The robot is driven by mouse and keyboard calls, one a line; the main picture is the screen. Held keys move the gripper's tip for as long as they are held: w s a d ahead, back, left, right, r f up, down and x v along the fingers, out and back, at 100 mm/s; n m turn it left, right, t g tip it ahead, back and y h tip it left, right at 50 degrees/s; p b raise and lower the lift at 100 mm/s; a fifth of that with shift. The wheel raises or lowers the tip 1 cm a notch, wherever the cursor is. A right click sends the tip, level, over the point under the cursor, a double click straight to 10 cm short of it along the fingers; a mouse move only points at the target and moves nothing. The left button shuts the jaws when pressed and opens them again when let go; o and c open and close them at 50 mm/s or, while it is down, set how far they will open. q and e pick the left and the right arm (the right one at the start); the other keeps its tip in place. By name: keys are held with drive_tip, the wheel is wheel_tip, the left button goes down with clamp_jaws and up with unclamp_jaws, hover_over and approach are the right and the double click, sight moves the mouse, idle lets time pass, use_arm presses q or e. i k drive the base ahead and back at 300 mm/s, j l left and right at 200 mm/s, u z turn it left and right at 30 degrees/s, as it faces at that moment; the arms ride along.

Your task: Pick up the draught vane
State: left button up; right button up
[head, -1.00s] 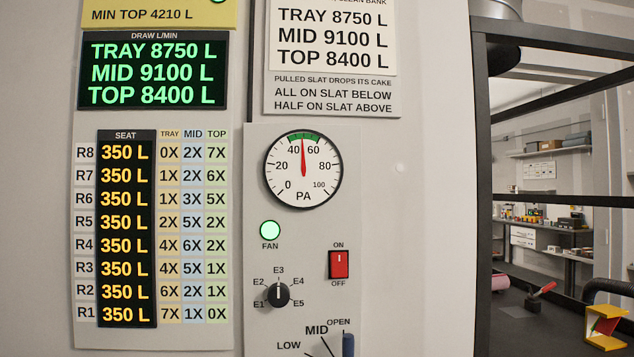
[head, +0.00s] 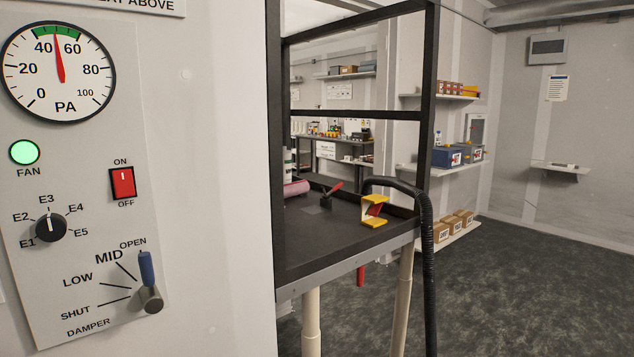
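A small yellow C-shaped frame with a red flap inside (head: 374,210) stands near the right edge of the dark bench top (head: 320,237). It looks like the draught vane, though no label on it can be read. Neither of my grippers shows in the head view, so their distance from it cannot be seen.
A black post frame and a thick black hose (head: 425,240) stand around the bench. A small black piece with a red lever (head: 328,195) and a pink roll (head: 296,188) lie left of the yellow frame. A control panel (head: 90,190) fills the left. Open floor lies right.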

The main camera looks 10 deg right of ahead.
sight(380, 202)
drive_tip(key=i+l+u, duration=0.2)
drive_tip(key=i+l, duration=0.7)
